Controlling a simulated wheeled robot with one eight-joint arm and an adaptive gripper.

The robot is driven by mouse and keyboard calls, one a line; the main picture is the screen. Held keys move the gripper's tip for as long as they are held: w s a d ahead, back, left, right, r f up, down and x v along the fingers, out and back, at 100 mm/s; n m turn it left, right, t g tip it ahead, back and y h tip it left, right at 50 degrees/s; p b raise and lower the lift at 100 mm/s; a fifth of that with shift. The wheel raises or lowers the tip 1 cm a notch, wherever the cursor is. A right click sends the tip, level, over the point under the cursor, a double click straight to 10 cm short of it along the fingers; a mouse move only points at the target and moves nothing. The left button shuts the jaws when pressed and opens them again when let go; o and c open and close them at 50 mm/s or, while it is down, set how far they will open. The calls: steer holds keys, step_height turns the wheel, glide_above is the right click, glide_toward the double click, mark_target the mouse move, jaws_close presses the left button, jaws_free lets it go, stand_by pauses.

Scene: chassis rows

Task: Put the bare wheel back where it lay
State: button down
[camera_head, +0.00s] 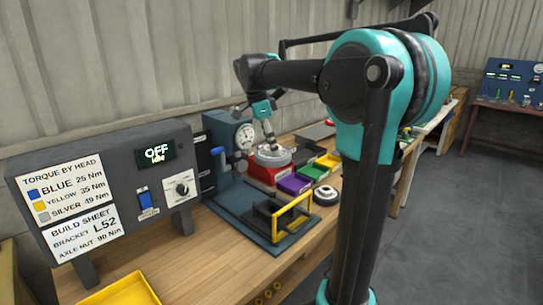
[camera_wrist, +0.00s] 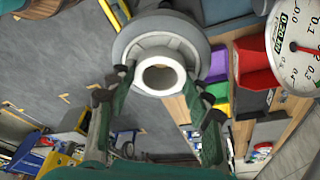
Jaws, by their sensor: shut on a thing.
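My gripper (camera_head: 269,141) points down in the head view and is shut on the bare wheel (camera_head: 272,157), a grey disc without a tyre. The wheel appears over or just behind the red bin (camera_head: 262,173); whether it touches anything is unclear. In the wrist view, the grey wheel (camera_wrist: 127,46) has a pale raised hub with a round hole. My gripper's fingers (camera_wrist: 160,88) are on either side of that hub. A second wheel, with a dark tyre and pale centre (camera_head: 326,196), lies on the bench by the bins.
Purple (camera_head: 294,184), green (camera_head: 313,171) and yellow (camera_head: 328,160) bins stand beside the red one. A press with a dial gauge (camera_head: 245,136) stands left of the wheel. A yellow guard frame (camera_head: 292,217) and a torque panel (camera_head: 110,190) are nearer. Bare bench (camera_head: 215,262) lies in front.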

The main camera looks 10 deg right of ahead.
steer(key=shift+r, duration=0.25)
steer(key=shift+r, duration=0.15)
steer(key=shift+r, duration=1.35)
steer(key=shift+s, duration=0.1)
